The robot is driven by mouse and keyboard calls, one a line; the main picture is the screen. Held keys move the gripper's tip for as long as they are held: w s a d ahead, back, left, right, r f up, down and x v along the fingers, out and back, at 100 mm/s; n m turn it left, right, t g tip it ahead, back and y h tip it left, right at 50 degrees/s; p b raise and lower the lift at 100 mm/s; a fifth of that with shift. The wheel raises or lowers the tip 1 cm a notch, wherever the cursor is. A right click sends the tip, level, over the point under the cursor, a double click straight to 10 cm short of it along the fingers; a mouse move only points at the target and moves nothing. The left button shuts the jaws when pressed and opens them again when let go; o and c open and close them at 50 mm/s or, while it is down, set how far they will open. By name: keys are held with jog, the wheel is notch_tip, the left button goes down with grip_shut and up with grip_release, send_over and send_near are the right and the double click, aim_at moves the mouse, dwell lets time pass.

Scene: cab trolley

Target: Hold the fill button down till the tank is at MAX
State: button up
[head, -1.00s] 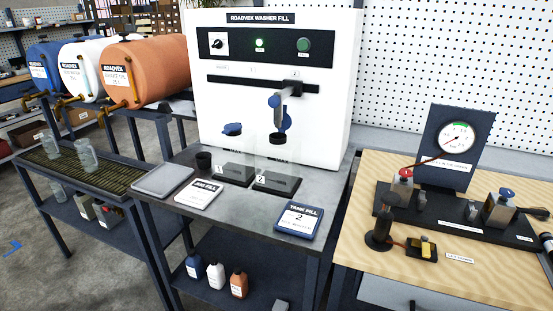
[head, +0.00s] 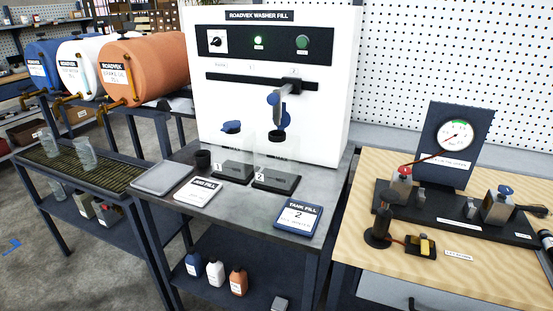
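The white washer fill machine (head: 275,130) stands at the back of the grey bench. Its black panel has a knob (head: 216,42), a lit green lamp (head: 258,40) and a dark green button (head: 302,42) at the right; the labels are too small to read. Two clear tanks stand below on dark bases, tank 1 (head: 233,153) and tank 2 (head: 277,158). I cannot make out the liquid level. My gripper is not in view.
A blue-framed card (head: 298,219) reads "TANK FILL 2". A grey pad (head: 161,178), a white card (head: 198,192) and a black cup (head: 203,160) lie on the bench. A wooden bench with a gauge (head: 455,136) stands right; drums (head: 145,68) stand left.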

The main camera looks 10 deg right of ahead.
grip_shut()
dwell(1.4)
